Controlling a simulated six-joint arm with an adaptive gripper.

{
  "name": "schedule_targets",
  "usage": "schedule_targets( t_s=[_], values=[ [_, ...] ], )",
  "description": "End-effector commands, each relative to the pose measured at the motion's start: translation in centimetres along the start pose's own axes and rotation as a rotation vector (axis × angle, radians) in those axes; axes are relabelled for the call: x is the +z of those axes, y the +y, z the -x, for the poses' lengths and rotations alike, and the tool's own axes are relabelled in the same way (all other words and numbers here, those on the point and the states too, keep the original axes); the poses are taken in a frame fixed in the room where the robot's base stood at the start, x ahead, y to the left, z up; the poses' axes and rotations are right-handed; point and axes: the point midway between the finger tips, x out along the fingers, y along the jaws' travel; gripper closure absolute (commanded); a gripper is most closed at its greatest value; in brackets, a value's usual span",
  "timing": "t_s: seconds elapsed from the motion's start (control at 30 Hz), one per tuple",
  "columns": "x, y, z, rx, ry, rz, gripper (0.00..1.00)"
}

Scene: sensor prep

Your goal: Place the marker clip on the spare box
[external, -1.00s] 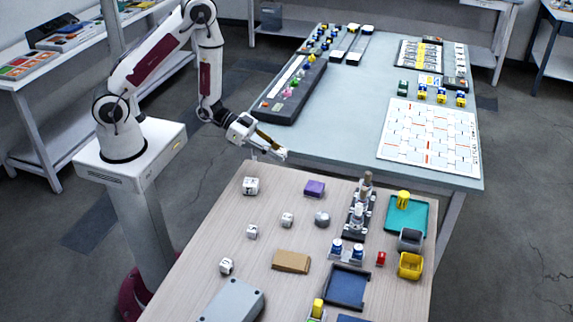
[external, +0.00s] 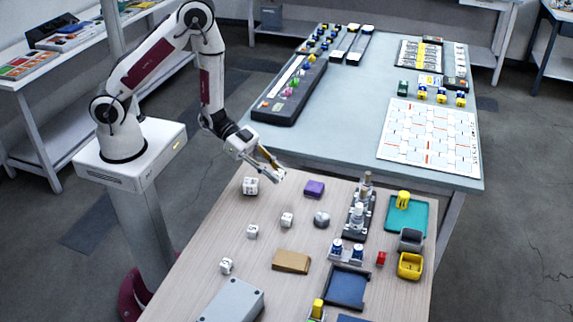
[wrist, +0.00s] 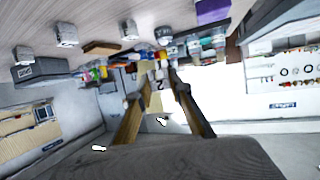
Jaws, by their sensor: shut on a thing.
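My gripper (external: 275,167) is above the far left part of the wooden table, pointing down and to the right. In the wrist view its two gold-brown fingers reach forward and are shut on a small pale piece (wrist: 160,85) with a dark mark. The piece shows as a white bit at the fingertips in the external view (external: 279,174). I cannot tell for sure that it is the marker clip. Candidates for the spare box are a grey lidded box (external: 233,301), a dark grey bin (external: 410,240) and a yellow bin (external: 410,265); none is readably labelled.
White cubes (external: 250,186), a purple block (external: 314,188) and a tan block (external: 291,262) lie on the wooden table (external: 205,240). A rack with upright bottles (external: 357,215) stands right of centre, near a teal tray (external: 417,222) and a dark blue tray (external: 346,287).

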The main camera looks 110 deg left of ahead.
Motion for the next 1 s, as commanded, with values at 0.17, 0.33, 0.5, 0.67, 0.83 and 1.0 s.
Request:
schedule_targets(
  t_s=[0.17,0.33,0.5,0.67,0.83,1.0],
  values=[
    [-1.3,3.6,-1.8,0.068,0.000,-0.030,0.92],
    [-2.5,6.6,-3.3,0.119,0.002,-0.051,0.92],
    [-3.5,9.7,-4.7,0.163,0.000,-0.069,0.92],
    [-4.5,12.5,-5.9,0.200,0.001,-0.085,0.92],
    [-5.5,15.6,-7.1,0.234,0.001,-0.098,0.92],
    [-6.4,18.8,-8.1,0.263,0.002,-0.111,0.92]
  ],
)
